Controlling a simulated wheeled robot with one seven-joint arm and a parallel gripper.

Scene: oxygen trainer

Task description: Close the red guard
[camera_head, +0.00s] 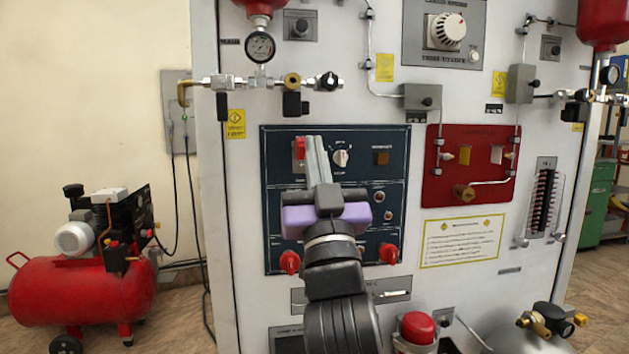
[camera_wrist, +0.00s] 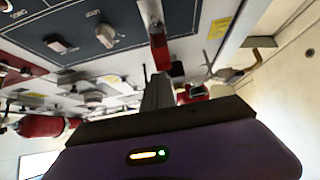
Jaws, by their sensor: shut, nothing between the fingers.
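The red guard (camera_head: 300,147) is on a small grey plate in the upper left of the dark control panel (camera_head: 275,200). In the wrist view the guard (camera_wrist: 158,45) stands out from the panel surface, raised rather than flat. My gripper (camera_head: 315,142) is shut and empty, its grey fingers pointing up at the panel just right of the guard. In the wrist view my fingertips (camera_wrist: 160,76) are close to the guard's free end; I cannot tell whether they touch. My fingers and purple gripper body hide part of the panel's middle.
A white knob (camera_head: 340,158) and an amber button (camera_head: 382,158) sit right of the guard. Red knobs (camera_head: 289,262) (camera_head: 388,254) stick out below. A red panel (camera_head: 432,190) with brass fittings is at right. A red compressor (camera_head: 85,285) stands on the floor at left.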

